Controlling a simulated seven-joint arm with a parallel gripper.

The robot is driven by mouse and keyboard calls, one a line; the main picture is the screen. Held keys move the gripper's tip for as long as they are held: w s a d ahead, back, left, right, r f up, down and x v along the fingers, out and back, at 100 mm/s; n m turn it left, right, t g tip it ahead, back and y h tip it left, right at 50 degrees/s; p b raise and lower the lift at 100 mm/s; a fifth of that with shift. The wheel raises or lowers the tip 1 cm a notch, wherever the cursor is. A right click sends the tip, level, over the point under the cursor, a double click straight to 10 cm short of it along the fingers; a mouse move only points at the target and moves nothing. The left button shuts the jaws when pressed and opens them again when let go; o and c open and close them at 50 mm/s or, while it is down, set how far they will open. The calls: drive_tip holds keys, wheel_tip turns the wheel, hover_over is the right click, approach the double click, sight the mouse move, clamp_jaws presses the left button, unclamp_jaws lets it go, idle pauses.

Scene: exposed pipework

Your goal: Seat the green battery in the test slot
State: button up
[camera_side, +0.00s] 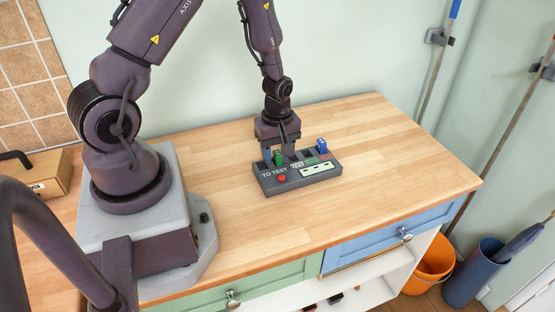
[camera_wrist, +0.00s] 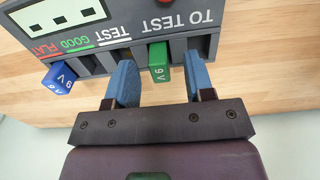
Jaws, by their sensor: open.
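The grey tester box (camera_side: 300,182) stands on the wooden bench, and its labelled bays show in the wrist view (camera_wrist: 130,10). The green battery (camera_wrist: 158,62) stands in a bay beside the TO TEST label. It also shows in the side view (camera_side: 278,158). My gripper (camera_wrist: 160,82) is open, with one blue-padded finger on each side of the green battery and a visible gap to each. In the side view my gripper (camera_side: 279,156) points down over the box's left part. The test slot by the TEST label (camera_wrist: 113,33) is partly hidden by my left finger.
A blue 9 V battery (camera_wrist: 58,80) stands in the bay by the red FLAT label; it also shows in the side view (camera_side: 321,145). The bay by the GOOD label (camera_wrist: 77,42) looks empty. A cardboard box (camera_side: 40,178) sits at far left. The bench right of the tester is clear.

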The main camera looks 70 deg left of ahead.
drive_tip(key=shift+f, duration=0.55)
clamp_jaws()
drive_tip(key=shift+r, duration=0.15)
